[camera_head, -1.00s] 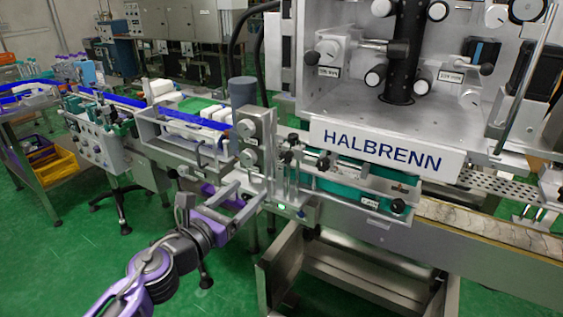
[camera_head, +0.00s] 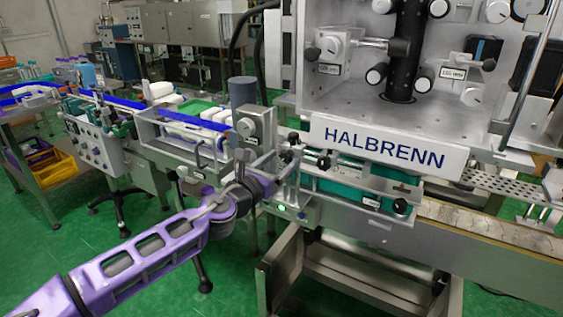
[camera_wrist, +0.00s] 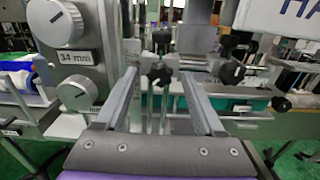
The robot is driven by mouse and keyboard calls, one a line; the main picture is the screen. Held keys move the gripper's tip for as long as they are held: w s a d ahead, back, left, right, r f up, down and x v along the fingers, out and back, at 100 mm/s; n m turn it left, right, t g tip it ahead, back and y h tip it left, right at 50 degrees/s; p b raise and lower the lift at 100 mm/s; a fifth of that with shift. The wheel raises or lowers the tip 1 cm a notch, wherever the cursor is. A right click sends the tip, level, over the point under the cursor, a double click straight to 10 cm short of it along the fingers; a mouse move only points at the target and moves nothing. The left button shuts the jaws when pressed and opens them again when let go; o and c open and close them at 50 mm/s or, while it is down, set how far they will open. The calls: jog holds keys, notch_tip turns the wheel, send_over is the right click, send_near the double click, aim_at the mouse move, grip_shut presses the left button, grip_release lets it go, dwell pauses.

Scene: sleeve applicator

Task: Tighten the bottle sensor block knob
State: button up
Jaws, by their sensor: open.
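My gripper (camera_wrist: 159,74) is open, with its two grey fingers pointing forward. A small black star knob (camera_wrist: 160,73) shows between the fingertips, on a fixture with thin upright rods. The fingers stand to either side of it in the picture; I see no clear contact. Another black knob (camera_wrist: 161,37) sits above it, and more black knobs (camera_wrist: 233,72) are to the right. No label shows which is the sensor block knob.
A grey plate with two silver dials (camera_wrist: 77,95) and a "34 mm" label stands close to the left finger. The HALBRENN panel (camera_head: 388,147) and a teal unit (camera_head: 345,180) are to the right.

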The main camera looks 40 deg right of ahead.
jog(key=shift+w+d, duration=0.1)
jog(key=shift+d, duration=0.15)
grip_shut()
